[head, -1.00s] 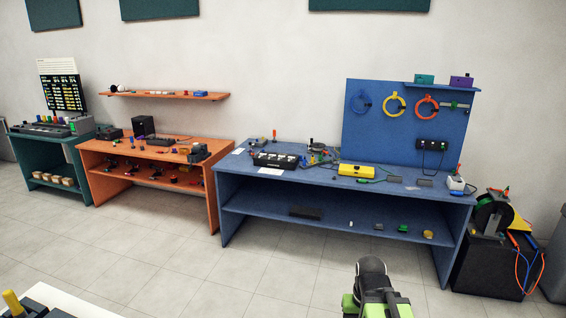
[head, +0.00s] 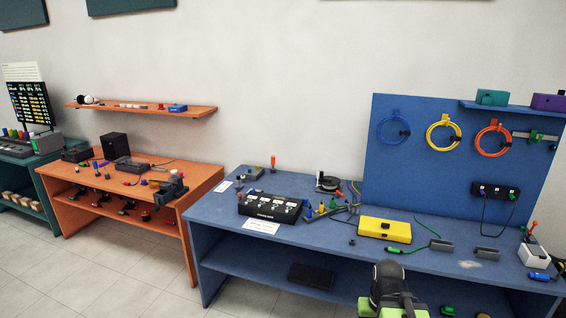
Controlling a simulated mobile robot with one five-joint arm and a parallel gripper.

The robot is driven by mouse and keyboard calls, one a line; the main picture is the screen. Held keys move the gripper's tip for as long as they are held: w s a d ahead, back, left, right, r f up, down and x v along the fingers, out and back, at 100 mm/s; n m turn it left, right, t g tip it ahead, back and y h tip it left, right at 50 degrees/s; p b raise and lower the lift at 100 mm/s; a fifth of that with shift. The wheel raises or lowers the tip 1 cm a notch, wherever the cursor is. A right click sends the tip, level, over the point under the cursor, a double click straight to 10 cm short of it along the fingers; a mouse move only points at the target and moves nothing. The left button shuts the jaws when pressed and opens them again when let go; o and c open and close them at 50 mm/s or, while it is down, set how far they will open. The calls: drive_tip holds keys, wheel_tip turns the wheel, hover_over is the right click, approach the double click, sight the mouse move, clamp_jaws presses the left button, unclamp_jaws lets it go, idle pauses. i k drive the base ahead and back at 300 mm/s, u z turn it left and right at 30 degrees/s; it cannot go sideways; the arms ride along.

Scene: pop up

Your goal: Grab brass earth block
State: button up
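My gripper (head: 392,292), dark with bright green parts, shows at the bottom edge in front of the blue bench (head: 330,243). Its fingers are not clear, so I cannot tell whether it is open or shut. I cannot surely make out the brass earth block. Small parts lie on the bench top, among them a pale flat patch (head: 470,264) at the right, too small to name.
A yellow box (head: 385,229), a black panel box (head: 270,206) and a white switch box (head: 533,255) stand on the bench. A blue pegboard (head: 440,160) with coloured cable loops rises behind. An orange bench (head: 130,190) stands left. Floor between the benches is clear.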

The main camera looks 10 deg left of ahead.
sight(154, 184)
drive_tip(key=u, duration=0.45)
drive_tip(key=i, duration=1.85)
drive_tip(key=u, duration=1.05)
drive_tip(key=i, duration=0.65)
drive_tip(key=u, duration=1.7)
drive_tip(key=i, duration=5.45)
